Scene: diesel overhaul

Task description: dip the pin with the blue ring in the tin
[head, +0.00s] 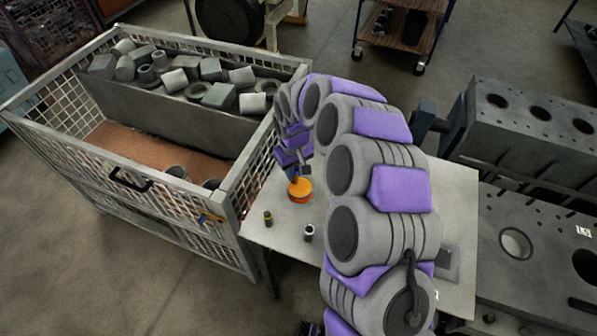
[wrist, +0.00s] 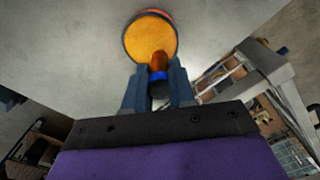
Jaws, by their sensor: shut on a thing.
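My gripper (wrist: 158,92) is shut on the pin with the blue ring (wrist: 158,76). The blue ring shows between the fingertips and the pin's far end looks orange-brown. That end overlaps the orange-yellow inside of the round tin (wrist: 145,38) in the wrist view; I cannot tell how deep it reaches. In the head view the orange tin (head: 300,196) stands on the pale table, with my gripper (head: 294,176) just above it. The pin is not clear in the head view.
Two small pins stand on the table (head: 284,250) in front of the tin: a yellowish-topped one (head: 268,218) and a pale-topped one (head: 308,232). A mesh crate (head: 240,185) with metal parts is close at the left. Engine blocks (head: 530,120) stand at the right.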

